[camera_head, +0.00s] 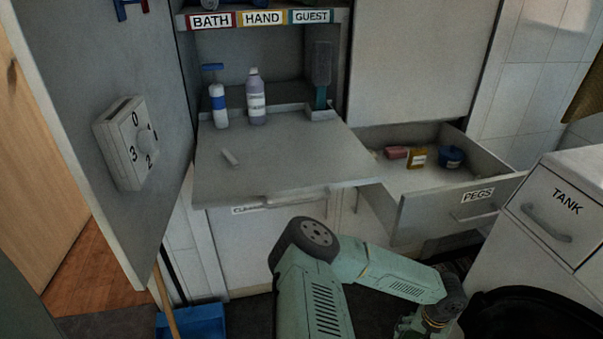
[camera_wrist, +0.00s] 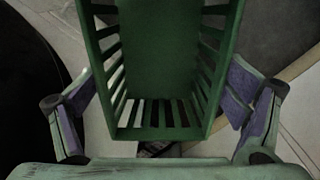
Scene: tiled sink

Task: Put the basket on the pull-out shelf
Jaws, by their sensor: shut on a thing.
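The green slatted basket (camera_wrist: 160,134) fills the upper middle of the wrist view, its open inside facing the camera. My gripper (camera_wrist: 160,98) has one purple-padded finger on each side of the basket and is shut on it. The basket and the fingers do not show in the head view, where my arm bends down to the lower right. The pull-out shelf (camera_head: 285,163) is a grey board extended from the cabinet in the head view.
An open door (camera_head: 100,110) stands at left. A black round-rimmed object (camera_head: 530,315) is lower right.

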